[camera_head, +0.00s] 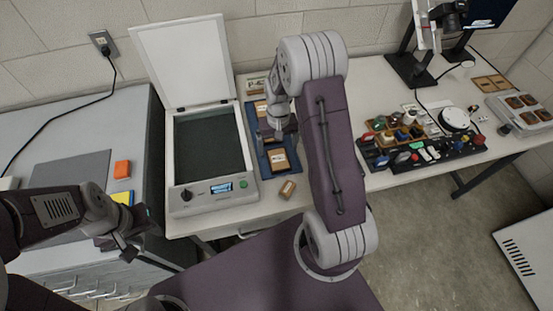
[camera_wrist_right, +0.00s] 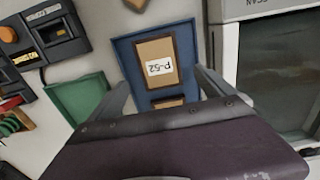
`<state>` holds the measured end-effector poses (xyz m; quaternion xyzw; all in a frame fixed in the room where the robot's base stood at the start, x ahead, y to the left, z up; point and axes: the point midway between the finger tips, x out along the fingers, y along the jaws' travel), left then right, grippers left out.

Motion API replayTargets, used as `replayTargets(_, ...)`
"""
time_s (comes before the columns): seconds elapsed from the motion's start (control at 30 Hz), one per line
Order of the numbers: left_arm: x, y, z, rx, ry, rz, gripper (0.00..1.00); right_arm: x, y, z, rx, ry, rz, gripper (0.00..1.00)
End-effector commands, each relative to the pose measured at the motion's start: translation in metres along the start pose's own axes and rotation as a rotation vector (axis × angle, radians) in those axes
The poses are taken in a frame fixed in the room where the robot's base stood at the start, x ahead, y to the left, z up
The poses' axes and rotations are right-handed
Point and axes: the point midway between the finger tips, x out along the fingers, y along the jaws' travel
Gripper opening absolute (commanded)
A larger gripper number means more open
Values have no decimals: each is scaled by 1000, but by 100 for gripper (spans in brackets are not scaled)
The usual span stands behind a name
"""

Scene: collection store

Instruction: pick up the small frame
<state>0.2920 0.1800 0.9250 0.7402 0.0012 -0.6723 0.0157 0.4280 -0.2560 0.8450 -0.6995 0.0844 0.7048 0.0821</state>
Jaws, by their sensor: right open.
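A blue tray (camera_head: 265,172) beside the scanner holds wooden frames. One brown frame (camera_head: 278,160) lies at its near end; in the right wrist view this frame (camera_wrist_right: 155,50) has a white label. Another frame (camera_wrist_right: 170,102) is partly hidden by my wrist. A smaller brown piece (camera_head: 287,189) lies on the table just off the tray's near end; only its edge (camera_wrist_right: 135,3) shows in the wrist view. I cannot tell which is the small frame. My right gripper (camera_head: 277,137) is open and empty above the tray. My left gripper (camera_head: 133,240) is away at the left; its opening is unclear.
A scanner (camera_head: 215,199) with raised lid (camera_head: 185,60) stands left of the tray. Several small items and a dark rack (camera_head: 425,152) lie right of my right arm. An orange block (camera_head: 122,169) lies on the left cabinet. The table's front edge is close to the smaller piece.

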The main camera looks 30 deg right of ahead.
Motion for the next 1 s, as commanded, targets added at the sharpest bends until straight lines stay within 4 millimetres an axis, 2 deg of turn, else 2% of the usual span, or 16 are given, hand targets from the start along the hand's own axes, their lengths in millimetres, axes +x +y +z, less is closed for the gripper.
replayTargets(0.07,0,0,0,0,0,0,36,4,0,1,0,-2,0,94)
replayTargets(0.3,1,0,0,0,0,0,36,45,-2,2,-1,-3,0,94)
replayTargets(0.57,1,0,0,0,0,0,36,51,-2,1,0,1,0,94)
replayTargets(0.6,1,0,0,0,0,0,36,51,-2,1,0,1,0,91)
replayTargets(0.83,1,0,0,0,0,0,36,51,-2,1,0,1,0,27)
replayTargets(1.0,1,0,0,0,0,0,36,51,-2,1,0,1,0,25)
